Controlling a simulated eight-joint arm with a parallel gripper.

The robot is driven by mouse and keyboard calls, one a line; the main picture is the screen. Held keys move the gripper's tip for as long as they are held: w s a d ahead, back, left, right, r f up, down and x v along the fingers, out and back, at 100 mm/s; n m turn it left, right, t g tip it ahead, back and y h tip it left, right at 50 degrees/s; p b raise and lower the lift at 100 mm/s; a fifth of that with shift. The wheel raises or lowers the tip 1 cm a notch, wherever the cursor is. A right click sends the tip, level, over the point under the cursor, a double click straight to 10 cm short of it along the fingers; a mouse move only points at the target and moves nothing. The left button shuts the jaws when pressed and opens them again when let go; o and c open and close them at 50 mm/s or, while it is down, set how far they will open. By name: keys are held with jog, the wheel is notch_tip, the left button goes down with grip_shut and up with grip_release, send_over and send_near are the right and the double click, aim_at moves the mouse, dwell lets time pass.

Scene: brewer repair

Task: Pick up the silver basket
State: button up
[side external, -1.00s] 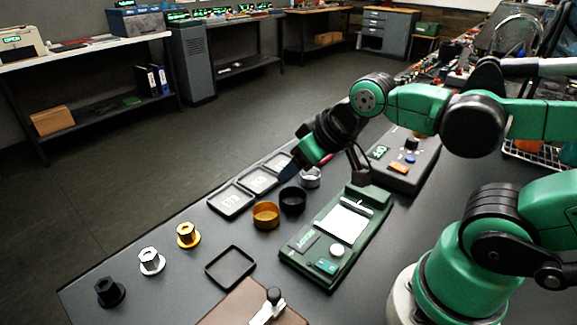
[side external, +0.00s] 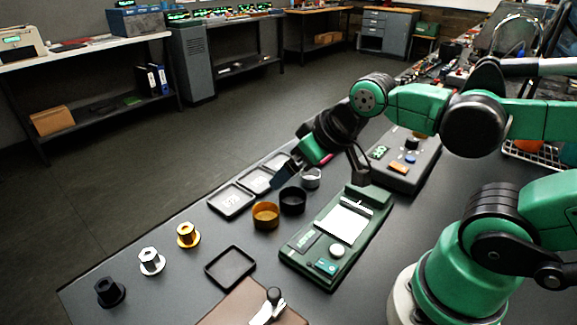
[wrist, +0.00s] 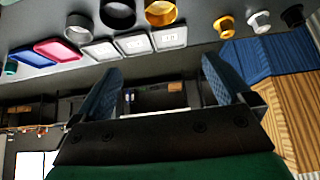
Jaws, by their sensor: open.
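The silver basket (side external: 311,178) is a short open ring standing on the dark bench, behind the black basket (side external: 292,200) and the gold basket (side external: 266,214). In the wrist view, the silver basket (wrist: 76,25) shows at the upper left, beside the black basket (wrist: 117,13) and the gold basket (wrist: 160,12). My gripper (side external: 287,168) is above the bench, left of the silver basket in the side view. In the wrist view, my gripper (wrist: 163,88) has its two blue fingers wide apart with nothing held between them. The silver basket is outside the fingers.
Grey trays (side external: 231,201) line the bench's far edge; red (wrist: 57,49) and blue (wrist: 34,56) trays show in the wrist view. A green scale-like device (side external: 313,246) stands right of the baskets. Silver (side external: 151,261), gold (side external: 188,234) and black (side external: 109,291) flanged parts stand at the left.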

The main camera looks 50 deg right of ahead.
jog(key=w+d+f+m+g, duration=0.2)
jog(key=d+m, duration=0.2)
jog(key=m, duration=0.6)
jog(key=w+d+f+m+g, duration=0.2)
jog(key=d+m, duration=0.3)
jog(key=m, duration=0.5)
jog(key=w+d+f+m+g, duration=0.2)
jog(key=w+d+m, duration=0.1)
jog(key=m, duration=0.8)
jog(key=shift+w+d+f+g, duration=0.2)
jog(key=shift+d, duration=0.25)
jog(key=shift+w+d+f+g, duration=0.15)
jog(key=shift+d+g, duration=0.05)
jog(key=shift+d, duration=0.25)
jog(key=shift+d+f+m, duration=0.4)
jog(key=shift+f+m, duration=0.2)
jog(key=shift+m, duration=0.3)
jog(key=shift+f, duration=2.7)
